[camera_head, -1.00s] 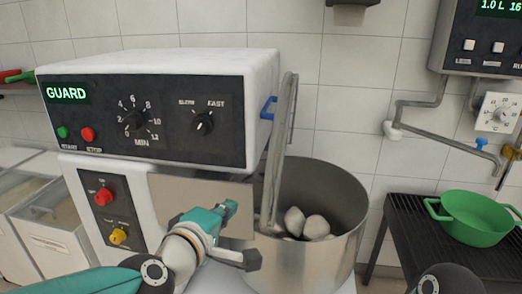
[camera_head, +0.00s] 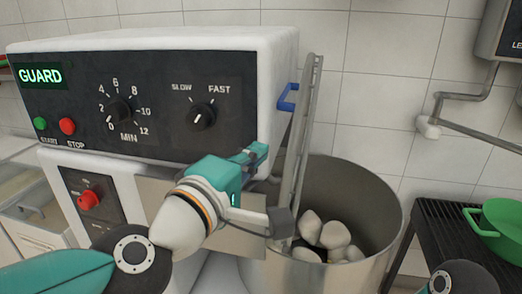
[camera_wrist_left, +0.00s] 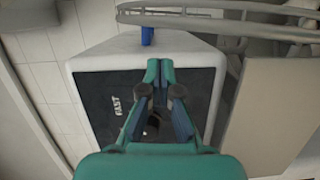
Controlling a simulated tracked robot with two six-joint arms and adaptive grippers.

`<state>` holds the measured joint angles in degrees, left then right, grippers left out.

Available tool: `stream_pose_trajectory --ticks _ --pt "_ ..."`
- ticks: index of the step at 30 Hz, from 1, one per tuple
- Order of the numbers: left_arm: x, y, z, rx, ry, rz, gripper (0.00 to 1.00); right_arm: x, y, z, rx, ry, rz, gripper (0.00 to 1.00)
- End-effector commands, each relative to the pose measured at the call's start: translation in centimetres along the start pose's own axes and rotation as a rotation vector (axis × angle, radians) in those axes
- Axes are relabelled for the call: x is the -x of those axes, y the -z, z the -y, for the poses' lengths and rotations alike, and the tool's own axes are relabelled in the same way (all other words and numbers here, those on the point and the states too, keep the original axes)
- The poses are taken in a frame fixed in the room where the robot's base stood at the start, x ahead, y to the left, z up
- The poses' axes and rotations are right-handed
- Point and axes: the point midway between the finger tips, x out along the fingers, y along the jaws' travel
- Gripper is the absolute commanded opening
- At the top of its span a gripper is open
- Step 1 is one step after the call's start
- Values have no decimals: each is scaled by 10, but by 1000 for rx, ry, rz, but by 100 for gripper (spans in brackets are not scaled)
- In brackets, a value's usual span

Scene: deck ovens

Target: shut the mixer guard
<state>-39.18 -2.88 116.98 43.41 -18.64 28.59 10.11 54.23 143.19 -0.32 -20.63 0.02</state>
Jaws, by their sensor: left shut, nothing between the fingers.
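The mixer guard (camera_head: 300,150) is a grey wire frame, raised upright and seen nearly edge-on at the left side of the steel bowl (camera_head: 385,225). A blue handle (camera_head: 288,98) sits near its upper part. In the left wrist view the guard's curved bars (camera_wrist_left: 215,18) cross the top, and the blue handle (camera_wrist_left: 147,36) shows behind the mixer head's edge. My left gripper (camera_head: 262,152) is teal, shut and empty, in front of the mixer head, below and left of the handle. It also shows in the left wrist view (camera_wrist_left: 160,66). My right gripper is out of view.
The mixer head (camera_head: 230,50) carries dials and a lit display (camera_head: 40,75) reading GUARD. Pale lumps (camera_head: 335,235) lie in the bowl. A green pot (camera_head: 500,230) stands on a dark rack (camera_head: 435,235) at the right. Tiled wall stands behind.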

Motion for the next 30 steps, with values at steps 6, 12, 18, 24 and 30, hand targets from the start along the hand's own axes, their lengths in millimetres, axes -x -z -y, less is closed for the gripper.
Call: stream_pose_trajectory --ticks 6,12,18,24,30 --pt "-40 -3 3 1 4 6 0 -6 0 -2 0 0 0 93" --pt "-71 -3 2 0 2 8 0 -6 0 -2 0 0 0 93" --pt "-86 -4 1 1 2 10 0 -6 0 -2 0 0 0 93" --pt "-87 -4 1 1 1 10 0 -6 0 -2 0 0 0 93" --pt "-87 -5 1 -1 2 11 0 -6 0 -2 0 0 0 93"
